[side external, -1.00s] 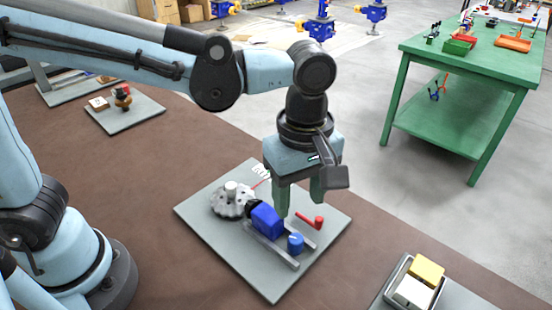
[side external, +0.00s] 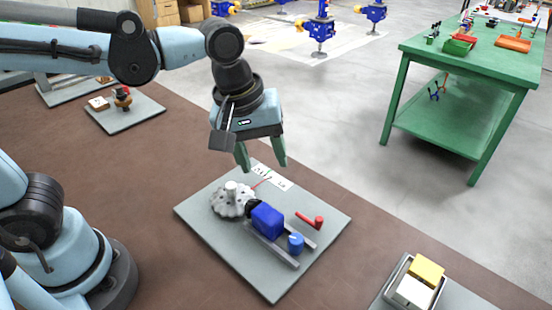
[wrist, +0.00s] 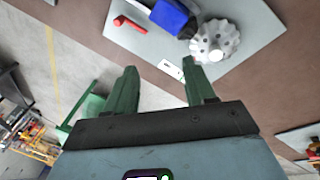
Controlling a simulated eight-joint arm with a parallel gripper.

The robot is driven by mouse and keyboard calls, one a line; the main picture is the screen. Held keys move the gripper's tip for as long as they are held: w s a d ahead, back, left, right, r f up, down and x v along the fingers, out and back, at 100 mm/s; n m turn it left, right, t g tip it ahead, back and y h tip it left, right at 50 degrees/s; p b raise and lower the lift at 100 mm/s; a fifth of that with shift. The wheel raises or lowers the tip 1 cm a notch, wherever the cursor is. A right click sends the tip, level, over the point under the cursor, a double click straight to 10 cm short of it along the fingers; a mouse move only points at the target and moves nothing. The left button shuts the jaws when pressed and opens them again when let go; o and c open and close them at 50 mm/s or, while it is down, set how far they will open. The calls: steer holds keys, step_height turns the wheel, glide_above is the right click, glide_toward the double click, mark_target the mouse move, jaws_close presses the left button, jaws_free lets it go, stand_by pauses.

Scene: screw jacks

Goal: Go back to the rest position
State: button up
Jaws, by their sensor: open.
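My gripper (side external: 261,164) hangs above the far edge of the grey board (side external: 266,285), its two green fingers spread and empty. In the wrist view the gripper (wrist: 160,85) shows open, with nothing between the fingers. On the board stand a grey-white lobed wheel (side external: 231,201), a blue block (side external: 267,220) on two grey rails, a blue knob (side external: 295,243) and a red handle (side external: 310,221). The blue block (wrist: 170,15), the wheel (wrist: 215,40) and the red handle (wrist: 131,25) also show in the wrist view. My gripper touches none of them.
A tray (side external: 388,297) with a yellow block (side external: 427,271) and a white block (side external: 412,293) is at the front right. A green table (side external: 470,65) stands at the back right. Another grey board (side external: 127,120) lies at the left. The brown surface around the main board is mostly free.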

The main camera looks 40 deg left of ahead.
steer(key=s+a+f+m+t+y, duration=0.1)
steer(key=a+m+t, duration=0.3)
steer(key=a+m, duration=0.4)
steer(key=s+a+f, duration=0.1)
steer(key=a, duration=0.3)
steer(key=shift+m+t, duration=0.3)
steer(key=shift+a, duration=0.1)
steer(key=shift+c, duration=0.3)
